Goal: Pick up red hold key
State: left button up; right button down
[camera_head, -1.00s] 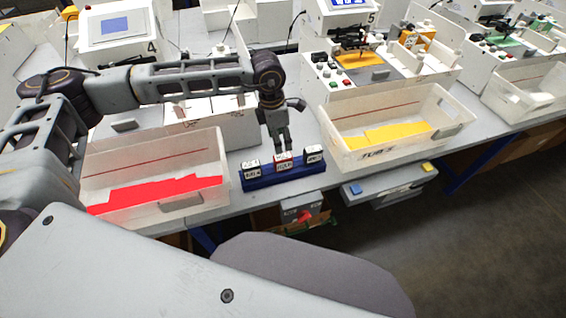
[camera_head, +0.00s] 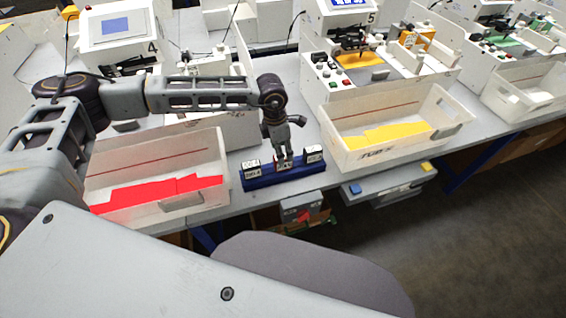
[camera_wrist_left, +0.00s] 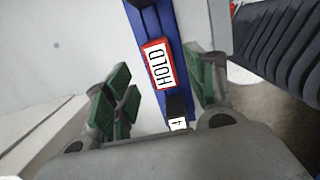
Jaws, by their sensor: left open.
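The red hold key (camera_wrist_left: 158,65), a red block with a white label reading HOLD, stands in a blue rack (camera_head: 262,181) on the bench. In the head view the key (camera_head: 284,168) is partly covered by my left gripper (camera_head: 284,160), which points down over the rack's middle slot. In the left wrist view my left gripper (camera_wrist_left: 165,90) is open, with green-padded fingers on either side of the rack and nothing between them held. I cannot tell whether the fingers touch the key. My right gripper is not in view.
Dark keys with white labels stand at the rack's left (camera_head: 251,168) and right (camera_head: 313,155) ends. A tub of red sheets (camera_head: 158,150) is to the left, a tub of yellow sheets (camera_head: 375,152) to the right. The bench edge runs just in front of the rack.

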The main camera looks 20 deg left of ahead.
pick_arm(q)
notch_tip(320, 180, down, 4)
jog(key=shift+d+r+p, duration=0.15)
jog(key=shift+r+p, duration=0.05)
jog(key=shift+p, duration=0.15)
jog(key=shift+w+f, duration=0.1)
jog(key=shift+f, duration=0.3)
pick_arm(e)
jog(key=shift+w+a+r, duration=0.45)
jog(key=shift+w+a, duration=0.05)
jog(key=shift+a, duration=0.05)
pick_arm(q)
jog(key=c, duration=1.1)
jog(key=shift+o, duration=0.2)
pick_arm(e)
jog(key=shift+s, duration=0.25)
pick_arm(q)
jog(key=shift+r, duration=0.15)
